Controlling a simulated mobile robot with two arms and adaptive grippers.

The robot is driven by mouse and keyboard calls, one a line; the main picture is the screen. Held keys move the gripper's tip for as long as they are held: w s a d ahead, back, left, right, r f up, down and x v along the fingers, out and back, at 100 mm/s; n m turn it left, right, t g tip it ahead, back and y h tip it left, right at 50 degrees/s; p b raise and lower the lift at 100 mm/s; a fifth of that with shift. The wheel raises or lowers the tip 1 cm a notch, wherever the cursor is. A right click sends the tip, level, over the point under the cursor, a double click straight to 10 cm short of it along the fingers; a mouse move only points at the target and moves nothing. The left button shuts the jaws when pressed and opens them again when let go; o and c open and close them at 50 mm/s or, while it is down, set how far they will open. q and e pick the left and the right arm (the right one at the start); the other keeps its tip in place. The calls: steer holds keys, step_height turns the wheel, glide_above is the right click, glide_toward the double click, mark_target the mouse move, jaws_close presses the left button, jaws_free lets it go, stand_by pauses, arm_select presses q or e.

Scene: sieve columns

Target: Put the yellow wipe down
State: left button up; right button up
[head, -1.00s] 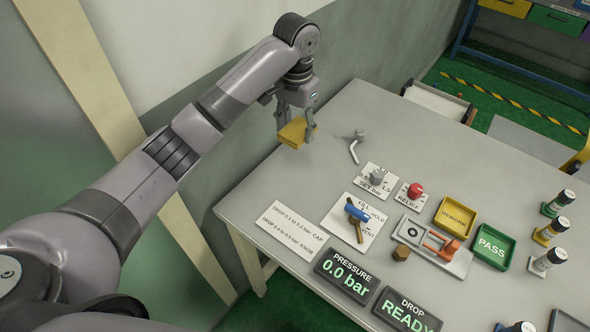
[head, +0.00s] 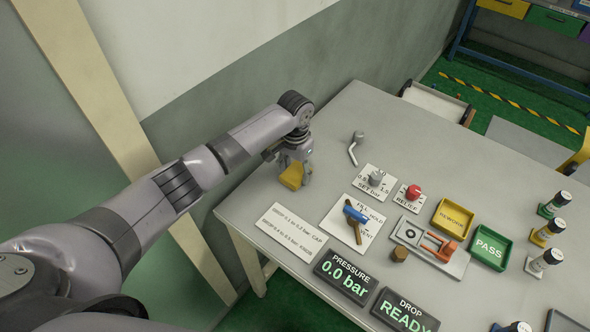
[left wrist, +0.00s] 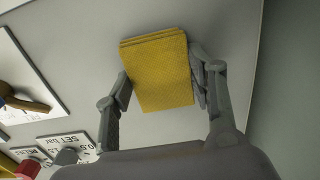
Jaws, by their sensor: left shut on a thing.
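The yellow wipe (head: 292,176) is a folded yellow pad, held over the left back part of the grey table. My left gripper (head: 293,172) is shut on it, with a finger on each side. In the left wrist view the wipe (left wrist: 158,75) sits between the two fingers of the gripper (left wrist: 160,85), with the grey tabletop behind it. I cannot tell whether the wipe touches the table. My right gripper is not in view.
The grey table (head: 400,130) is bare behind and around the wipe.

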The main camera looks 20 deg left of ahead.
mark_target(295, 173)
arm_select(q)
steer(key=o, duration=0.9)
steer(key=shift+f, duration=0.15)
steer(key=o, duration=0.4)
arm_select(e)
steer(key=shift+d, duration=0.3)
arm_select(q)
steer(key=shift+o, duration=0.2)
step_height(295, 173, up, 12)
steer(key=shift+r, duration=0.25)
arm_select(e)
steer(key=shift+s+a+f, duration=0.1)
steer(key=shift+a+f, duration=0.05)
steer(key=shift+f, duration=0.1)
arm_select(q)
steer(key=shift+f, duration=0.1)
